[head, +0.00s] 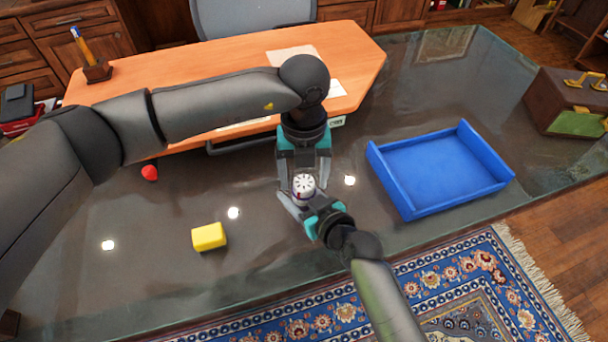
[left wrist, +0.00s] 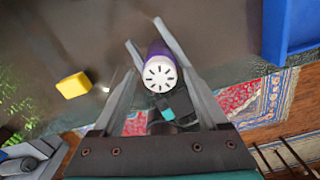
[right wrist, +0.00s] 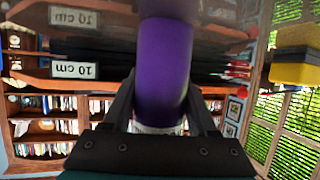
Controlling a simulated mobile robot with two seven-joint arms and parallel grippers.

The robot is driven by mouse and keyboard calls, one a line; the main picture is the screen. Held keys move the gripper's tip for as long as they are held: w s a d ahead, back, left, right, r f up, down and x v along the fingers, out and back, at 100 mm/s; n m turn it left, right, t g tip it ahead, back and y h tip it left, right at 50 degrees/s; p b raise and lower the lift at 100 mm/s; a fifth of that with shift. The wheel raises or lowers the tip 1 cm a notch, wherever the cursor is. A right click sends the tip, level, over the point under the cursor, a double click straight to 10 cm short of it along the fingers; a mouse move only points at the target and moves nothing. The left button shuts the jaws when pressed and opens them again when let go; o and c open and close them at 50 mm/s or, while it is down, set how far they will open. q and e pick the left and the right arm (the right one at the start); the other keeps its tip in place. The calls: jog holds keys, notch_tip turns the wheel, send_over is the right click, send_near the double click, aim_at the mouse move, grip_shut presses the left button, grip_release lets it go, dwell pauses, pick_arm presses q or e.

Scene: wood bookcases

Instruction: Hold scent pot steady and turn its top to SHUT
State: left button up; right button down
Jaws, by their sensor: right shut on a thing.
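The scent pot stands upright on the dark glossy table. Its white top (head: 303,184) has a ring of dark slots. The left wrist view shows the white top (left wrist: 160,74) and some purple body below it. My right gripper (head: 300,197) comes from the front and is shut on the purple body (right wrist: 163,70), filling the gap between its fingers. My left gripper (head: 303,176) comes from the back; its fingers are open on either side of the pot, with small gaps beside the top. Any SHUT marking is too small to read.
An orange wooden desk top (head: 180,95) lies behind. A brown case (head: 552,98) is far right. The table between block and pot is clear.

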aim_at(304, 182)
pick_arm(q)
grip_shut()
jog(key=shift+m, duration=0.7)
jog(key=shift+o, duration=0.8)
grip_release()
notch_tip(304, 182, up, 12)
pick_arm(e)
jog(key=shift+c, duration=0.5)
grip_release()
